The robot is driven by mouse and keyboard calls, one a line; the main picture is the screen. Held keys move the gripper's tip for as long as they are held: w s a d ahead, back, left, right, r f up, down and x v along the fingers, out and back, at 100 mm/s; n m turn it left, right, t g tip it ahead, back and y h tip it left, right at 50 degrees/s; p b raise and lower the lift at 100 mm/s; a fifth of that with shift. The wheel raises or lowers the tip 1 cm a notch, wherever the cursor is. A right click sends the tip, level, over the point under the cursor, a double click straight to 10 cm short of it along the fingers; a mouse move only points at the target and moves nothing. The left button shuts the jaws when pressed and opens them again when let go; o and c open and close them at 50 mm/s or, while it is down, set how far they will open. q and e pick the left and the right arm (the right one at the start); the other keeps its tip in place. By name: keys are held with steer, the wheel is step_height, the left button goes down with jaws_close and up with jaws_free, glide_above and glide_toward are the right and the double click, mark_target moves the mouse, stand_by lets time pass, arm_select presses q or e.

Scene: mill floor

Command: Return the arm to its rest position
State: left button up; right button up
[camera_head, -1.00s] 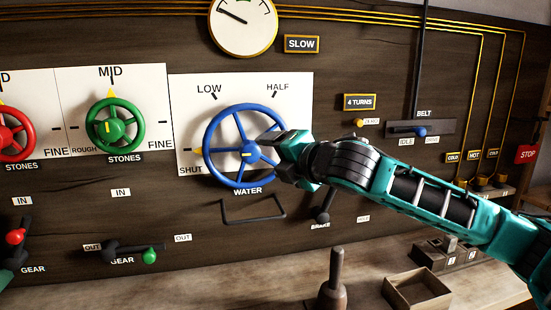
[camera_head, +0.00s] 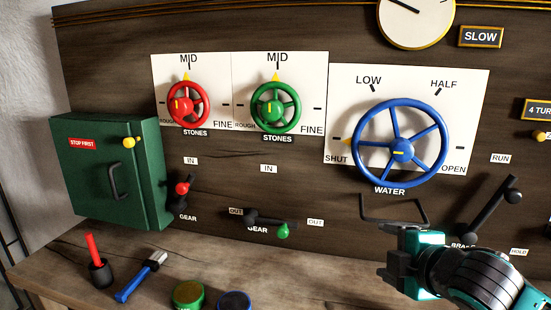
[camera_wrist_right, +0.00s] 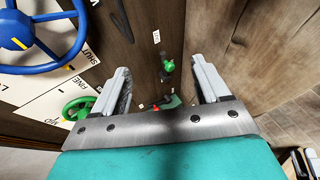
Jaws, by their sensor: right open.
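My right gripper (camera_head: 392,262) is in the lower right of the head view, below the blue water wheel (camera_head: 400,149) and apart from it. In the right wrist view its two fingers (camera_wrist_right: 160,90) are spread wide with nothing between them. The blue wheel (camera_wrist_right: 40,35) also shows at the upper left there. The wheel's yellow mark lies near level, and a yellow pointer sits by SHUT on its plate.
Red (camera_head: 187,105) and green (camera_head: 275,107) stones wheels are on the panel. A red-knobbed gear lever (camera_head: 182,190) and green-knobbed gear lever (camera_head: 281,231) are below. A green box (camera_head: 112,172) stands left. A hammer (camera_head: 142,277) lies on the bench. A black bracket (camera_head: 375,208) is near my gripper.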

steer(key=s+f+m+g+h, duration=0.1)
steer(key=s+f+m+g, duration=0.3)
steer(key=s+f+m, duration=0.7)
steer(key=s+f+m+g+h, duration=0.1)
steer(key=s+f+m+g, duration=0.4)
steer(key=s+f, duration=0.7)
steer(key=w+a+f+t+y, duration=0.1)
steer(key=w+a+f+t, duration=0.2)
steer(key=f+t, duration=0.3)
steer(key=shift+w+t+y, duration=0.35)
steer(key=shift+t+y, duration=0.05)
steer(key=shift+t, duration=0.3)
